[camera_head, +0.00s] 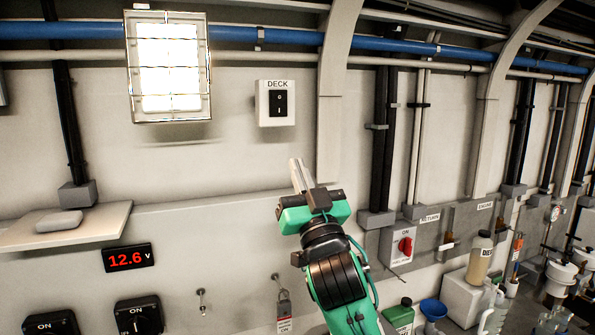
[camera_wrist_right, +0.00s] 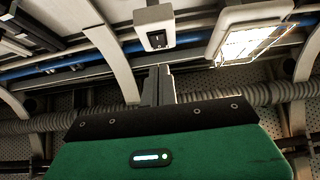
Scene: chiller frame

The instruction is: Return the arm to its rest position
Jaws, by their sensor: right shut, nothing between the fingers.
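My right arm, green and black, rises from the bottom of the head view. Its gripper (camera_head: 298,175) points up at the wall, with the two pale fingers together and nothing between them. In the right wrist view the shut fingers (camera_wrist_right: 158,84) stick up past the green gripper body, below the DECK switch. The DECK switch (camera_head: 276,103) is a white box with a black rocker, on the wall above and left of the fingertips; it also shows in the right wrist view (camera_wrist_right: 155,28). The fingers look apart from it. My left gripper is not in view.
A lit caged lamp (camera_head: 169,67) hangs left of the switch. A shelf (camera_head: 100,228) juts out at the left, above a 12.6 V display (camera_head: 130,257). A red rotary switch (camera_head: 405,246), a green bottle (camera_head: 399,315) and a blue cup (camera_head: 433,309) are to the right of my arm.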

